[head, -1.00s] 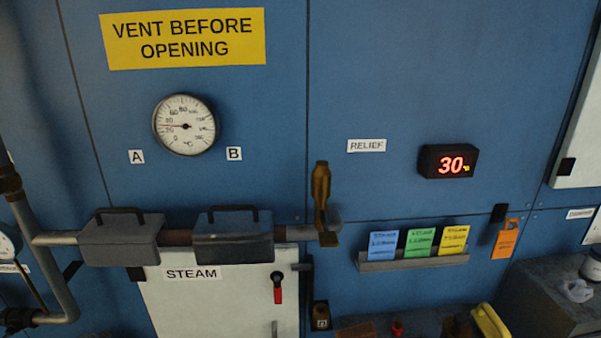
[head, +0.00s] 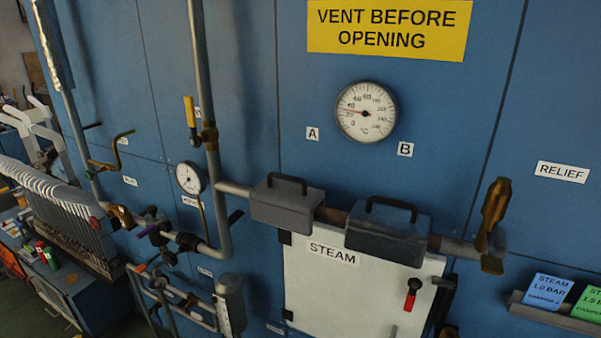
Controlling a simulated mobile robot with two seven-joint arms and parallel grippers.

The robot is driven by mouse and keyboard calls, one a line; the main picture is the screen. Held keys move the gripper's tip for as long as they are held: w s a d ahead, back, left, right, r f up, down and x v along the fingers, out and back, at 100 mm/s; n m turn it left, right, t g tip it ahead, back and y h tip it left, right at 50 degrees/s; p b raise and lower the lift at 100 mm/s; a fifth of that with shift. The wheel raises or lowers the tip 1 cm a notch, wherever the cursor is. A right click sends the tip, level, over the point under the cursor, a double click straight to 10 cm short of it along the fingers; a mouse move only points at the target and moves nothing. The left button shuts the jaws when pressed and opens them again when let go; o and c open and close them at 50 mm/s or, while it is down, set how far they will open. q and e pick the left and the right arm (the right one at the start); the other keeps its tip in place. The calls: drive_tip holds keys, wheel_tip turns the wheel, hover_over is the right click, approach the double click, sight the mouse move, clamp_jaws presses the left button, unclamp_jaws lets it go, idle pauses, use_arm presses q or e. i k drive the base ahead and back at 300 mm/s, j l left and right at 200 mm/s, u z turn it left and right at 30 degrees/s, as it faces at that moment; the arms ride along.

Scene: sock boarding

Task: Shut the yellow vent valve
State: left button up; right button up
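A valve with a yellow lever handle (head: 190,112) sits on the vertical grey pipe (head: 200,70) left of centre in the head view. Its brass body (head: 208,138) is on the pipe, and the handle stands upright beside the pipe, roughly parallel to it. A small label behind the handle is mostly hidden, so I cannot read it. Neither of my grippers is in view.
A white STEAM door (head: 350,290) with a red-tipped handle (head: 411,294) is below two grey boxes (head: 287,203). A round gauge (head: 366,112) hangs above. A brass lever (head: 494,210) is at right. A rack of white boards (head: 60,205) stands at left.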

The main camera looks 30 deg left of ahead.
sight(194, 141)
drive_tip(key=u, duration=1.5)
drive_tip(key=i+j+u, duration=0.25)
drive_tip(key=i+j, duration=0.8)
